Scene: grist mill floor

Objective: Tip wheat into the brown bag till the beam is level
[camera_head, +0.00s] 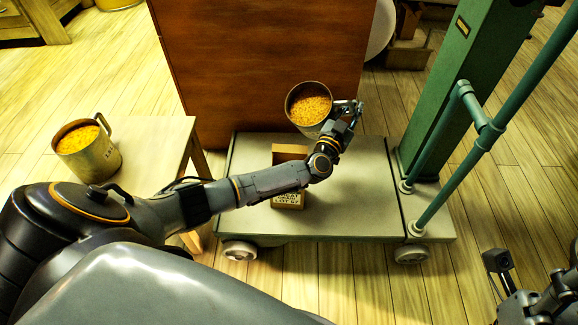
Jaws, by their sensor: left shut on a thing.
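My left gripper (345,118) is shut on a metal measuring jug (306,127) filled with golden wheat (311,104). The jug is above the far part of the scale platform (360,205), its mouth leaning somewhat toward me. No grain is seen falling from it. A small brown bag (289,200) with a printed label stands on the platform below my left forearm, which hides its middle. What is inside the bag cannot be seen. The scale's beam is out of view. Part of my right arm and hand (545,303) shows at the lower right; its jaws are unclear.
A second jug (92,152) of wheat stands on a pale stool (150,150) at left. The scale's green column (450,85) and pipe rails (470,150) rise at right. A brown wooden panel (255,50) stands behind the platform. Plank floor is clear in front.

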